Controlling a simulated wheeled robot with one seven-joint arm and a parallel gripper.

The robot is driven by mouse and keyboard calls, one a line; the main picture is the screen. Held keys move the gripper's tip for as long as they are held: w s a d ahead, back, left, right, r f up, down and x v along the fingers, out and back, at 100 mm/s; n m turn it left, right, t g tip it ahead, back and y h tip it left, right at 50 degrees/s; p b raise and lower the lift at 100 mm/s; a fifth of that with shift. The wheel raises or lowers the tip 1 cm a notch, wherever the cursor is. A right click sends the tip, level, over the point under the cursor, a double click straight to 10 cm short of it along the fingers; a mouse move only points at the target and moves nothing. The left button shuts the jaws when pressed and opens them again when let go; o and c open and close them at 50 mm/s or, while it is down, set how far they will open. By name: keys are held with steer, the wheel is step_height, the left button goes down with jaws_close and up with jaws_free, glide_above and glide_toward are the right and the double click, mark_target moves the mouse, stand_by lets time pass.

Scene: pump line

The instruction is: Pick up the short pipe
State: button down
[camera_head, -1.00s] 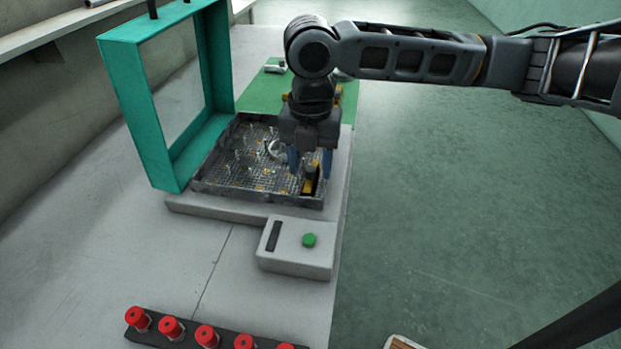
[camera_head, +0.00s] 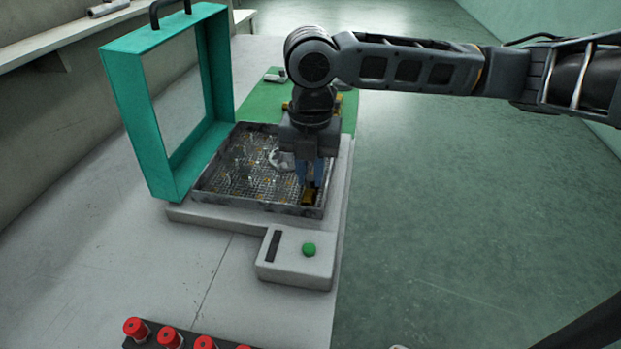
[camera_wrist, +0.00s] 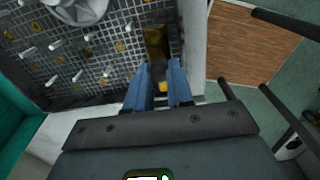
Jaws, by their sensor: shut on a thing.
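My gripper (camera_head: 310,184) points down into the front right corner of the grey mesh-floored tray (camera_head: 258,207). Its blue fingers are shut on a small dark and yellow part (camera_head: 309,197). In the wrist view the part shows between the fingertips (camera_wrist: 158,70), mostly hidden by them; I cannot tell whether it is the short pipe. It sits low in the tray, and I cannot tell whether it is clear of the floor. A grey pipe-like piece (camera_head: 108,8) lies on the wall shelf, away from my gripper.
The teal framed lid (camera_head: 160,170) stands upright at the tray's left. A round pale part (camera_head: 281,160) and several small pins are in the tray. A control box with a green button (camera_head: 309,249) is in front. Several red-capped pieces (camera_head: 168,335) stand at the front left.

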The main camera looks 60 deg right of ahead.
steer(key=shift+r, duration=0.55)
steer(key=r, duration=0.2)
steer(key=d+r, duration=0.1)
steer(key=shift+s+r, duration=0.25)
steer(key=shift+s, duration=0.05)
steer(key=s+d+r+p, duration=0.3)
steer(key=s+d+r, duration=0.3)
steer(key=r, duration=0.5)
steer(key=shift+s+d+r+p, duration=0.2)
steer(key=shift+s+d+p, duration=0.15)
steer(key=shift+d, duration=0.65)
